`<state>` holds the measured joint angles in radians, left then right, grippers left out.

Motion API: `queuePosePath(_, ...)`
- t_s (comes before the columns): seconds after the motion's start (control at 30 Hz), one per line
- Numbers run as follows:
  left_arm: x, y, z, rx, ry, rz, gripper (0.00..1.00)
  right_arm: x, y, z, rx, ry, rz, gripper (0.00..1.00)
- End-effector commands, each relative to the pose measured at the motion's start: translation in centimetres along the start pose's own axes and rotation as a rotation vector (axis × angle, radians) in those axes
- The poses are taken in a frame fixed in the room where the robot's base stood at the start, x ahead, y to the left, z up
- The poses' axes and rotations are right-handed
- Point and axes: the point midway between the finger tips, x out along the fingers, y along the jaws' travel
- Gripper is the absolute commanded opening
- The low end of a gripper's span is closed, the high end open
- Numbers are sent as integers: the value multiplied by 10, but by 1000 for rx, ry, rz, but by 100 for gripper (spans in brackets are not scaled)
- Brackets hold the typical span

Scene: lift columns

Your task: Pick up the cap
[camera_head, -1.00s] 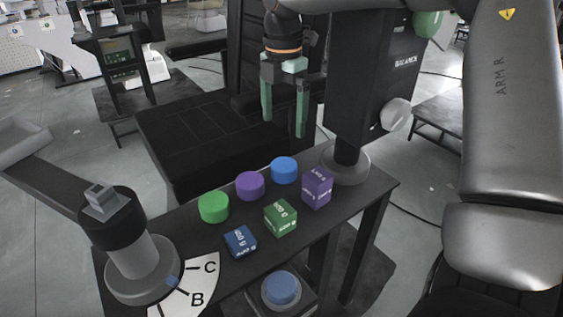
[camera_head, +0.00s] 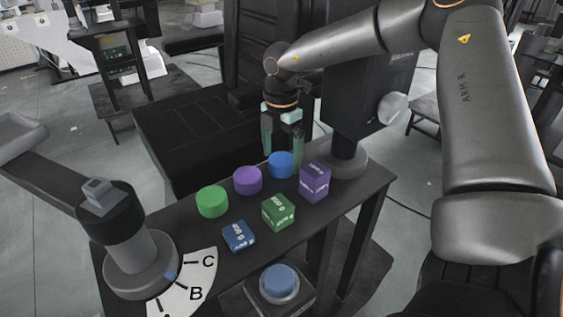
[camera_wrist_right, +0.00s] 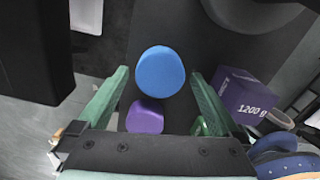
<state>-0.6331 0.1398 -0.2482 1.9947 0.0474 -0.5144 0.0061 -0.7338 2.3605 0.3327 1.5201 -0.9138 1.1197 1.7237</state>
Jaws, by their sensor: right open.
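Three round caps stand in a row on the dark table: a blue cap (camera_head: 280,167), a purple cap (camera_head: 247,181) and a green cap (camera_head: 212,203). My right gripper (camera_head: 283,152) is open, pointing down at the blue cap from just behind and above it. In the right wrist view the blue cap (camera_wrist_right: 160,73) shows between the tips of the open right gripper (camera_wrist_right: 160,76), with nothing held. The purple cap (camera_wrist_right: 145,117) lies nearer the palm there. I cannot tell how far the fingertips are above the blue cap. My left gripper is out of view.
In front of the caps stand a blue box (camera_head: 238,236), a green box (camera_head: 278,212) and a purple box (camera_head: 314,182). A dark column (camera_head: 350,110) on a round foot rises at right. A lever on a grey base and a lettered dial (camera_head: 195,287) are at left.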

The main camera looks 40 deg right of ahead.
Motion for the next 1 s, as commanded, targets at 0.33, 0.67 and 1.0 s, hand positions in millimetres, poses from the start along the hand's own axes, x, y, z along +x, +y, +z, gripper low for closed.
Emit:
queuePosePath(0.33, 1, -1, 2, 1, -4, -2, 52, 0, 0, 0, 0, 0, 0, 75)
queuePosePath(0.67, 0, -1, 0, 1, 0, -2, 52, -1, 0, 0, 0, 0, 0, 38)
queuePosePath(1.0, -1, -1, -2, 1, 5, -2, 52, -1, 0, 0, 0, 0, 1, 17)
